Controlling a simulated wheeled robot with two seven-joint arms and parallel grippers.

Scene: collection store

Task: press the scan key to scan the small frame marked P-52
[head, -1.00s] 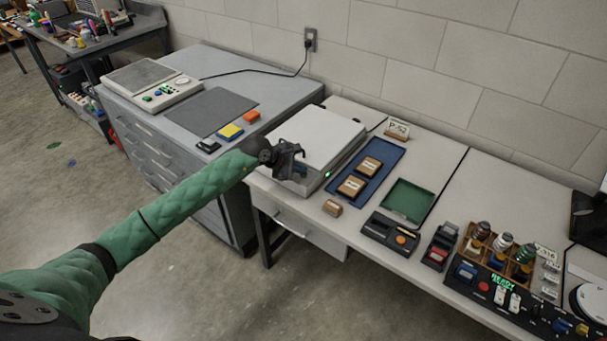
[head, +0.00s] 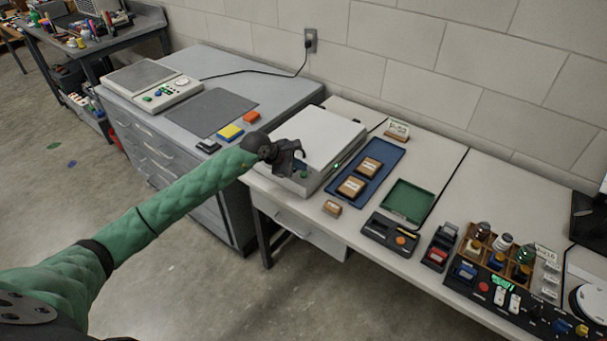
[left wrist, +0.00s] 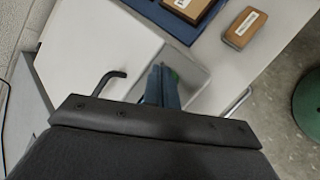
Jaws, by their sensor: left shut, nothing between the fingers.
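The flatbed scanner (head: 318,133) stands on the white bench with its pale lid down. A small green key (head: 304,174) shows on its front strip, just below my left gripper (head: 301,169). The gripper is shut and empty; whether it touches the key is unclear. In the left wrist view its closed fingers (left wrist: 163,86) point at the grey front strip. A green light (head: 337,165) glows on the scanner's right edge. Two brown frames (head: 369,167) (head: 351,187) lie in the blue tray (head: 386,156); their labels are unreadable. Whether anything lies under the lid is hidden. My right gripper is out of view.
A small brown labelled block (head: 332,208) lies before the blue tray. A green tray (head: 409,197), a black device (head: 390,236) and a bottle rack (head: 500,246) stand to the right. A card (head: 397,129) stands behind. A grey cabinet (head: 275,87) adjoins on the left.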

